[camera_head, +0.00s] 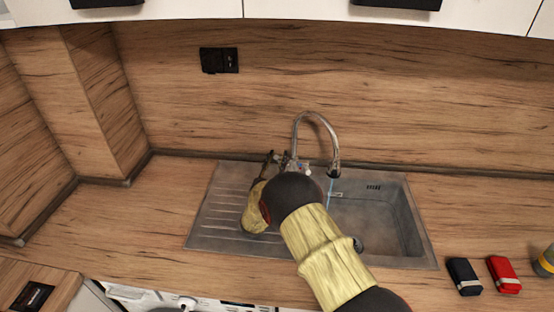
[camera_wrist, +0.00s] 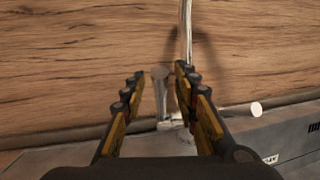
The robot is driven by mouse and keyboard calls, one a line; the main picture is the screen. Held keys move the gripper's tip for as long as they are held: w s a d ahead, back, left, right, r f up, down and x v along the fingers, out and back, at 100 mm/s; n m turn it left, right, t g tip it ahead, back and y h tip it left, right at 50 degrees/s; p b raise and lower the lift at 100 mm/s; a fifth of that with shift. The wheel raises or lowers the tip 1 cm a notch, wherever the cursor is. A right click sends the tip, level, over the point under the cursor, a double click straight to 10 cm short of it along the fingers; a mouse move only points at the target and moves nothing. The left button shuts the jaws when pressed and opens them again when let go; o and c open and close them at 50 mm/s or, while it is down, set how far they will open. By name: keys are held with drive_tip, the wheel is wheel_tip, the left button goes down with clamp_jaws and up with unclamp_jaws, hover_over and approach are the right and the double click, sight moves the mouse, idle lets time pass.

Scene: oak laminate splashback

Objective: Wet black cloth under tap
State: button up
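The black cloth (camera_head: 463,276), folded with a pale band, lies on the worktop right of the sink. The tap (camera_head: 296,135) has a tall curved chrome spout, and it also shows in the wrist view (camera_wrist: 188,30). A thin bluish streak, which looks like running water (camera_head: 329,187), hangs below the spout over the basin. My gripper (camera_head: 277,158) is at the tap's base, left of the spout, far from the cloth. In the wrist view my gripper (camera_wrist: 157,80) is open, with an upright tap lever (camera_wrist: 160,88) between and beyond its fingers. Contact cannot be told.
The sink (camera_head: 405,225) has a ribbed drainer at left and a basin at right, partly hidden by my arm. A red folded cloth (camera_head: 504,275) lies beside the black one. A yellow-and-grey object (camera_head: 546,262) is at the right edge. The splashback (camera_head: 420,100) stands close behind the tap.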

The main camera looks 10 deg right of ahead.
drive_tip(key=s+a, duration=0.7)
drive_tip(key=s, duration=0.6)
drive_tip(key=shift+a+f, duration=0.2)
drive_tip(key=shift+f, duration=0.25)
